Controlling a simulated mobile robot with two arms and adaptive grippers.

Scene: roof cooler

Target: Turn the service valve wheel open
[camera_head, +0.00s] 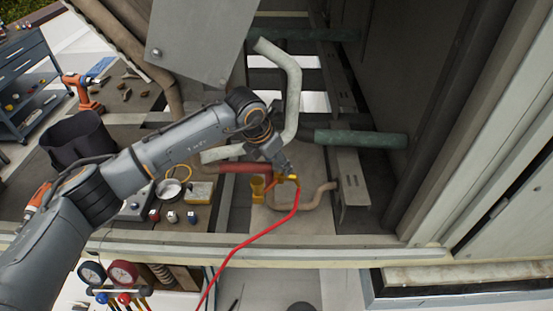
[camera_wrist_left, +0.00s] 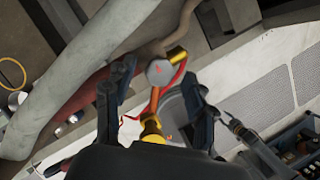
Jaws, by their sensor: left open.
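The yellow service valve (camera_head: 290,178) sits on the copper pipework inside the open unit, with a red hose (camera_head: 243,243) running from it. The left wrist view shows the valve's yellow and orange body and a round grey cap (camera_wrist_left: 160,72) with a small red mark. I cannot tell surely which round part is the wheel. My left gripper (camera_head: 284,171) is open at the valve. In the left wrist view its two dark fingers (camera_wrist_left: 156,108) stand apart on either side of the valve body. Contact cannot be told. My right gripper is not in view.
A pale bent pipe (camera_head: 291,90) rises just behind my left gripper, and a red pipe (camera_head: 245,168) lies beside it. A green pipe (camera_head: 360,139) is to the right. Gauges (camera_head: 123,273) stand at the front left.

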